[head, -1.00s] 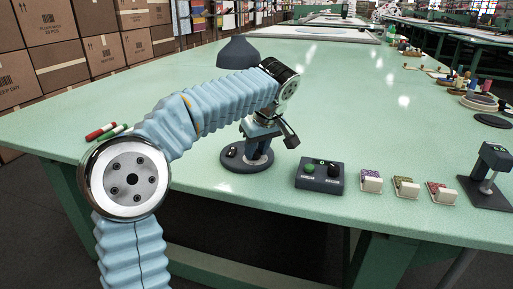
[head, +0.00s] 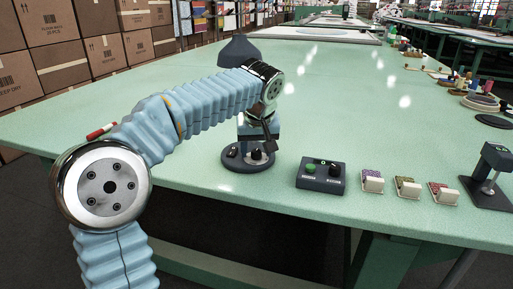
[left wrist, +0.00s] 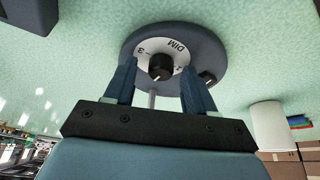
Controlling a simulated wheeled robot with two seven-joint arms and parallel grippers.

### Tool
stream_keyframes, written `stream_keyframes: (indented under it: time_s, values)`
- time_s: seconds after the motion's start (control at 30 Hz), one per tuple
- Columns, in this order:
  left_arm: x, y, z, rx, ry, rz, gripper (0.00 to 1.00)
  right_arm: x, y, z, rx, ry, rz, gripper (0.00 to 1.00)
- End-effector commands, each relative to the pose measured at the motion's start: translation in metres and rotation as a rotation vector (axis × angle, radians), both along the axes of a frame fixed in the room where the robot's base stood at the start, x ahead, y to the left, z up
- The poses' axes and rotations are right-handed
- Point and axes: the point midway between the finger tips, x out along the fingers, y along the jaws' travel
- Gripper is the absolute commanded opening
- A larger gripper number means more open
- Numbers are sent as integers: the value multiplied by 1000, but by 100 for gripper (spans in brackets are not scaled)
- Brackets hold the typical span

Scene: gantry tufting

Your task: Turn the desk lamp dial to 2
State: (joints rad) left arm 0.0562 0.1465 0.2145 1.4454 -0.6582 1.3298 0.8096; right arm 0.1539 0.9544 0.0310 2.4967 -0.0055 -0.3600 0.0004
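The desk lamp's round dark base (head: 238,167) stands near the table's front edge, its grey shade (head: 238,47) showing behind my left arm. The black dial (head: 256,154) is on the base; in the left wrist view the dial (left wrist: 161,66) sits on a pale ring reading "DIM" and "3", with other marks too small to read surely. Which mark the dial points to, I cannot tell. My left gripper (head: 266,142) is at the dial. In the wrist view its two blue fingers (left wrist: 158,72) are apart, one on each side of the dial, with visible gaps. My right gripper is not in view.
A second small dark knob or switch (left wrist: 208,77) is on the base beside the dial. A control box (head: 320,175) with a green button and a black knob stands to the right. Several small blocks (head: 373,182) and a dark stand (head: 490,178) are further right. The table middle is clear.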

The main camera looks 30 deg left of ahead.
Motion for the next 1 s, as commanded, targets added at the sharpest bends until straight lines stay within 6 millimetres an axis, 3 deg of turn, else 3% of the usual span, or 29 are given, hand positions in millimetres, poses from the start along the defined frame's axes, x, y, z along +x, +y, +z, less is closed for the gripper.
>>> stream_keyframes:
  time_s: [0.27, 0.7, 1.0]
  values:
    - [-1, -1, 5, 0, 0, 1, 55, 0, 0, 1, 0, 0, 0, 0]
    - [-22, -16, 66, 0, -2, 1, 55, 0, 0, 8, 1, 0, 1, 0]
    - [-23, -17, 69, 0, 1, 0, 55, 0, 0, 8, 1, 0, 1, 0]
